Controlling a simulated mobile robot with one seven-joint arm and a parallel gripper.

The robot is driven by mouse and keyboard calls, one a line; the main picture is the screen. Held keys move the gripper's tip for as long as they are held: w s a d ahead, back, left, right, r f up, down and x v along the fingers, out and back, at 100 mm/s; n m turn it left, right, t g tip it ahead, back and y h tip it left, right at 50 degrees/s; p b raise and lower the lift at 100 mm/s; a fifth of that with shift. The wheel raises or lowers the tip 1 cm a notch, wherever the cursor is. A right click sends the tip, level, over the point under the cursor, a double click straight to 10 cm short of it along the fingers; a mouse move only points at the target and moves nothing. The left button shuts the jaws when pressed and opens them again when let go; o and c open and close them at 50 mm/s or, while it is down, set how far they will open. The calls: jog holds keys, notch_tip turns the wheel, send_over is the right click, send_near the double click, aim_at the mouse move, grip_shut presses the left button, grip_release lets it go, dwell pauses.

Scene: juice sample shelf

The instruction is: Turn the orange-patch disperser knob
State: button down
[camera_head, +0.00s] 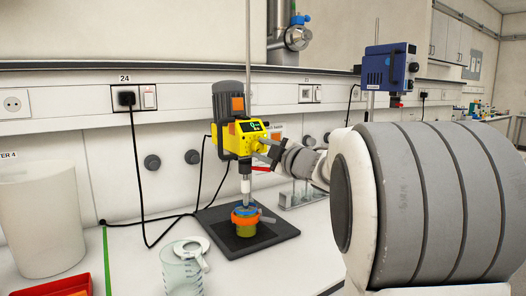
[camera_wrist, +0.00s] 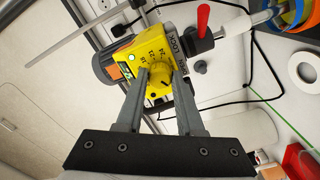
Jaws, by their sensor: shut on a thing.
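The disperser (camera_head: 228,138) has a yellow head, a grey motor and an orange patch (camera_head: 238,104). Its small display is lit. In the wrist view, the yellow knob (camera_wrist: 159,79) with a dark pointer line sits on the yellow face, ringed by numbers. My gripper (camera_wrist: 161,74) has one finger on each side of the knob and is shut on it. In the head view, my gripper (camera_head: 266,152) reaches the head's right side from the right; the knob is hidden there.
A red lever (camera_wrist: 203,18) stands beside the "LOCK" marking. Under the shaft, an orange-ringed jar (camera_head: 245,222) stands on a black base (camera_head: 215,217). A glass beaker (camera_head: 182,272) stands in front. A blue device (camera_head: 390,68) hangs at the back right. Black cables run left of the disperser.

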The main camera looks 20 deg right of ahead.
jog(key=c, duration=0.5)
grip_release()
